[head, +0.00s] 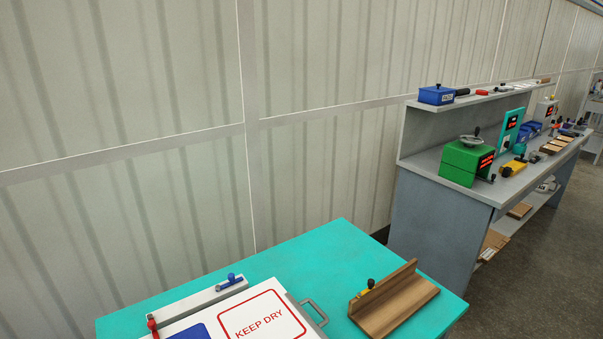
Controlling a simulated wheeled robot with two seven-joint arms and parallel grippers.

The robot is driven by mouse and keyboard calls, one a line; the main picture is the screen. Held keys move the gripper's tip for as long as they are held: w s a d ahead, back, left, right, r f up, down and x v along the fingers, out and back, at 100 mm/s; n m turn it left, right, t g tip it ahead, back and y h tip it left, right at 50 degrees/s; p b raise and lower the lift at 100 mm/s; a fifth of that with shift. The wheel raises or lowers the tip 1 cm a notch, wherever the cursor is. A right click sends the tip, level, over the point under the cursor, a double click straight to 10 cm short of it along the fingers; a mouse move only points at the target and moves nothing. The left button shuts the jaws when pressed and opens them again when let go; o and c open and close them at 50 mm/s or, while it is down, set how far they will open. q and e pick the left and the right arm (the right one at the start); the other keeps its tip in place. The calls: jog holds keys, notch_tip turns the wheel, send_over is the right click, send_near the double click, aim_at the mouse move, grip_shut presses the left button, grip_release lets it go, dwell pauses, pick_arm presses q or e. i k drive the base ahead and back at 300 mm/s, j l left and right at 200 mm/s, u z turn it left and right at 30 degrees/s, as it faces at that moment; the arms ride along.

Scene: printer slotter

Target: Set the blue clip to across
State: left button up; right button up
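The blue clip (232,279) sits on a pale grey bar (198,305) at the far edge of a white board or sheet, near the bar's right end. Its long part appears to lie roughly along the bar, tilted up to the right; its exact setting is too small to tell. A red clip (152,324) stands at the bar's left end. Neither of my grippers is in view.
The fixture stands on a teal table (330,245), with a grey handle (315,313) at its right side. A wooden angled holder (394,300) with a yellow-and-black piece (366,288) is at the right. A grey workbench (440,205) stands behind, bearing a green box (465,162).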

aim_at(231, 278)
jog(key=i+l+u, duration=0.2)
jog(key=i+l, duration=0.2)
jog(key=l, duration=0.25)
jog(key=i+l+u, duration=0.1)
jog(key=l, duration=0.25)
jog(key=i, duration=0.05)
